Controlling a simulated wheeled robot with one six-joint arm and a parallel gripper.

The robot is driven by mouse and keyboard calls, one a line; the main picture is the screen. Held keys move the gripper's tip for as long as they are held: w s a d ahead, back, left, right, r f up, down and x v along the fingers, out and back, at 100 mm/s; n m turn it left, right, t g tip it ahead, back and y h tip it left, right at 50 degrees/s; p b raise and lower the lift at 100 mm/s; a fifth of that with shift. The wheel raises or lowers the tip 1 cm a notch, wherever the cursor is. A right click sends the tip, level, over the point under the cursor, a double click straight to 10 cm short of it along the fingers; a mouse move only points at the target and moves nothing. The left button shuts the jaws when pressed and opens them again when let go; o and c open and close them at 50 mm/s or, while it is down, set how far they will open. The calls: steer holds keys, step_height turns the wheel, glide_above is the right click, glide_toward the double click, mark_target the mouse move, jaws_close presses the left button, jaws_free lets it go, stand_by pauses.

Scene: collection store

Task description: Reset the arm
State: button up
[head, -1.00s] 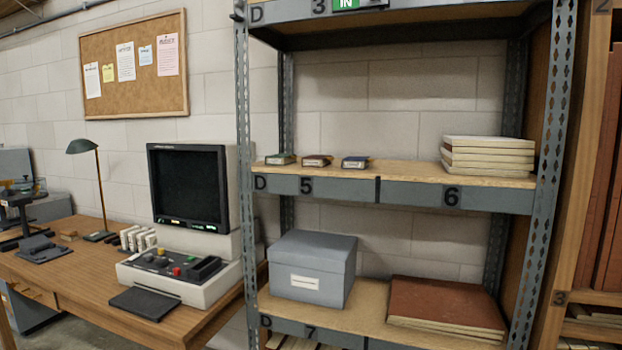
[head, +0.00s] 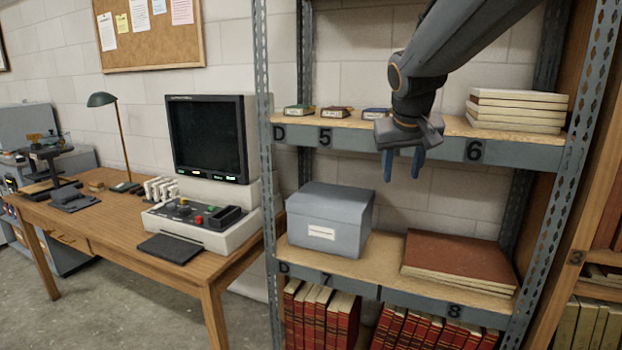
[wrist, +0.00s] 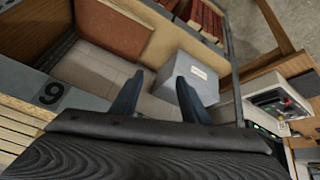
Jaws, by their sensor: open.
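My gripper (head: 403,165) hangs from my arm in front of the shelf marked 5 and 6 in the head view. Its two blue fingers point down, stand apart and hold nothing. In the wrist view the open fingers of my gripper (wrist: 157,98) show above a dark grey body, with the lower shelf beyond them. My arm comes in from the top right and hides part of the rack's upper area.
The metal rack bears small boxes (head: 336,112), a stack of pale books (head: 517,110), a grey box (head: 330,220) and a large brown book (head: 460,262). Red volumes (head: 320,315) fill the bottom. A desk (head: 90,222) with a monitor (head: 207,135) stands left.

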steer(key=s+a+f+g+y, duration=0.1)
steer(key=s+f+g, duration=0.5)
steer(key=s+f, duration=1.8)
steer(key=s, duration=0.3)
steer(key=shift+s+a+f+y, duration=0.15)
steer(key=shift+s+f+y, duration=0.05)
steer(key=shift+s+y, duration=0.2)
